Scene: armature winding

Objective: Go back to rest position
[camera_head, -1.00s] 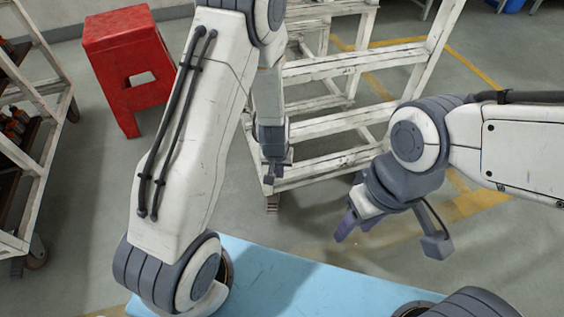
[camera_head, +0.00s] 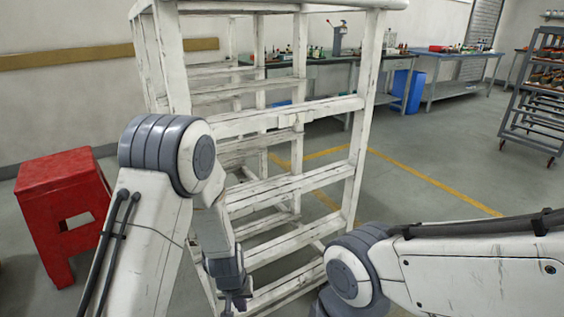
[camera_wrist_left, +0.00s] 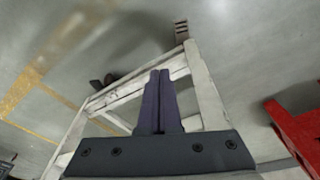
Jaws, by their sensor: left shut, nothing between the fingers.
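My left arm comes in from the lower left in the head view and bends down at its elbow. My left gripper (camera_head: 236,303) hangs in front of the lower bars of the white rack (camera_head: 290,189), close to the bottom edge. In the left wrist view its two fingers (camera_wrist_left: 158,100) are together with nothing between them. The rack's bars also show behind the fingers there (camera_wrist_left: 207,88). My right arm reaches in from the right in the head view. Its gripper is below the picture's edge.
A red stool (camera_head: 62,205) stands on the left, and it also shows at the right of the left wrist view (camera_wrist_left: 297,135). Workbenches (camera_head: 458,62), a blue bin (camera_head: 408,91) and a wheeled shelf cart (camera_head: 541,95) stand farther back. The floor at centre right is clear.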

